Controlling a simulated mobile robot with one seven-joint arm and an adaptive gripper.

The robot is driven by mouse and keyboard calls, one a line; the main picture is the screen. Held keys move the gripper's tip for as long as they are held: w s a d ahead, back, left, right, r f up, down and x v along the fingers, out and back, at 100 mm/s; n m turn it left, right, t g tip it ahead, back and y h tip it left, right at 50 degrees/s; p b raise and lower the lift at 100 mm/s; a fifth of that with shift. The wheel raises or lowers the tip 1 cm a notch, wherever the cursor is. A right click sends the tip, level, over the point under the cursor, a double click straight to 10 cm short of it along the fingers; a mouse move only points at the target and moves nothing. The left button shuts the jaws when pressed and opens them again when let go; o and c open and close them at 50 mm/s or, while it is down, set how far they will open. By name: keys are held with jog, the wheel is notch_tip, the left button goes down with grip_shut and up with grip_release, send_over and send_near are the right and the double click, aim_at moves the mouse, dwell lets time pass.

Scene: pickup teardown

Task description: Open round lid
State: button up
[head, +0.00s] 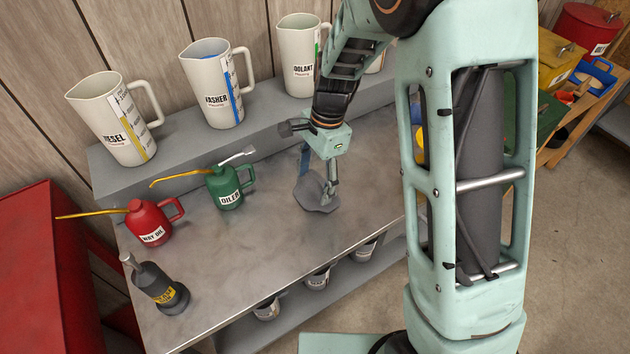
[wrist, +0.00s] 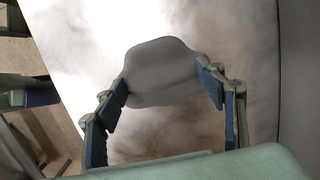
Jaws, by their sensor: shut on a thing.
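A dark grey rounded thing with a blunt, irregular outline (head: 314,196) is at the middle of the metal bench. It looks like the round lid, but I cannot be sure. My gripper (head: 319,180) points down and is shut on it. In the wrist view, the grey lid-like thing (wrist: 163,70) sits between the two blue-padded fingers of my gripper (wrist: 162,94), one pad at each side. I cannot tell whether it rests on the bench or is held just above it. No container shows under it.
On the metal bench (head: 245,255) stand a green oiler (head: 226,188), a red oil can (head: 150,222) and a dark grey can (head: 160,288). Several white jugs (head: 212,85) line the raised back shelf (head: 180,160). The bench front is clear. Small pails (head: 317,280) sit below.

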jog(key=shift+f, duration=0.1)
jog(key=o, duration=1.1)
